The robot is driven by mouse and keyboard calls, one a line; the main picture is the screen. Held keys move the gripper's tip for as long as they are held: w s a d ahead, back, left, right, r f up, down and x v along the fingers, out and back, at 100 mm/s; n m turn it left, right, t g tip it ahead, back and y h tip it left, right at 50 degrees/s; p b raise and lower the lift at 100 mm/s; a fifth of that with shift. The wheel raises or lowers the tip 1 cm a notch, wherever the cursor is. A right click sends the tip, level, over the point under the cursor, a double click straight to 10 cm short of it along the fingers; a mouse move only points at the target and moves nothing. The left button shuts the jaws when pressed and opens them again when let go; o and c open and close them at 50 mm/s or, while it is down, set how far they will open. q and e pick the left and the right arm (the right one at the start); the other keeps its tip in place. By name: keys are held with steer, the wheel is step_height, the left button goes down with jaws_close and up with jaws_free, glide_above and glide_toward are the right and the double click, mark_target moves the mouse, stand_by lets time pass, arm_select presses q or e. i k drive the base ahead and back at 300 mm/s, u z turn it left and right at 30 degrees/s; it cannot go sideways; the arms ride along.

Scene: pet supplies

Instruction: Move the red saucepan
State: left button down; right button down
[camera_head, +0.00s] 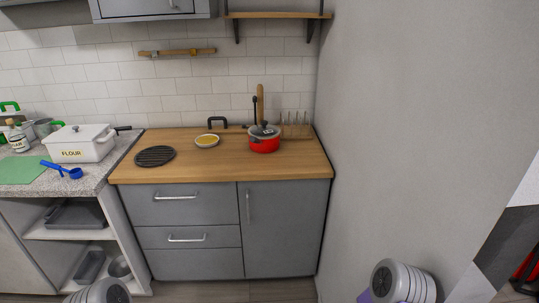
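The red saucepan (264,144) stands upright on the wooden counter (210,168) of the grey cabinet, towards its right end. It has a dark top with a black knob. A wooden utensil and a black utensil rise just behind it. Parts of my two arms show at the bottom edge, one at left and one at right, far from the saucepan. Neither gripper's fingers can be seen.
A black round trivet (155,156) and a small yellow-filled bowl (207,141) sit left on the wood. A white flour box (79,143), a blue scoop (62,170) and a green mat (22,170) lie on the grey counter. A wall closes the right side.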

mark_target(262, 146)
steer(key=u, duration=0.8)
steer(key=i, duration=1.35)
steer(key=z, duration=0.4)
